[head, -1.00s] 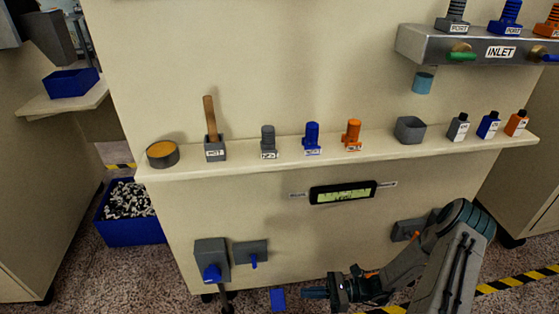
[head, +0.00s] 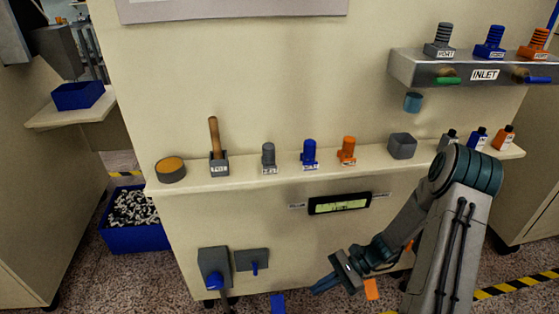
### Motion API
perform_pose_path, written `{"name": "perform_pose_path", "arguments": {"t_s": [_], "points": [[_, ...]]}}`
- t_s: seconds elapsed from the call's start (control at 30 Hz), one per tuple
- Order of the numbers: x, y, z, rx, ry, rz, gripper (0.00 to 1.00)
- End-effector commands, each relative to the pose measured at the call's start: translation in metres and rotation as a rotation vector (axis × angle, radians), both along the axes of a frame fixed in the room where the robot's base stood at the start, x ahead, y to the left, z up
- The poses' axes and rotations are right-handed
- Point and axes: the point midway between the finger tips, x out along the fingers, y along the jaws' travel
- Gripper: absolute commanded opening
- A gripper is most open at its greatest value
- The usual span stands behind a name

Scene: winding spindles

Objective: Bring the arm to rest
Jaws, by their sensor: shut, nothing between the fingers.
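My gripper (head: 322,286) is in the lower middle of the head view, at the end of my arm. Its dark fingers point left and are shut, with nothing seen between them. It is below the shelf and the small display, in front of the lower part of the cream cabinet. It appears apart from the blue lever box (head: 214,270) to its left. My arm comes up from the lower right and hides part of the cabinet front and of the shelf's right end.
The shelf (head: 230,180) carries a tin (head: 171,169), a pot with a wooden handle (head: 218,160), grey, blue and orange spindles (head: 309,155), a grey cup (head: 402,146) and small bottles (head: 478,139). The INLET block (head: 430,70) juts out upper right. A blue bin (head: 130,235) stands left.

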Motion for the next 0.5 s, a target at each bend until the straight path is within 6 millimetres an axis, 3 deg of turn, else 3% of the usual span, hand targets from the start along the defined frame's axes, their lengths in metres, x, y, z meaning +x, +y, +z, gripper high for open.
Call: {"name": "perform_pose_path", "arguments": {"t_s": [0.03,0.5], "points": [[0.0,-0.002,0.024,-0.041,-0.042,0.044,0.0],[-0.02,-0.017,0.171,-0.364,-0.394,0.397,0.0]]}}
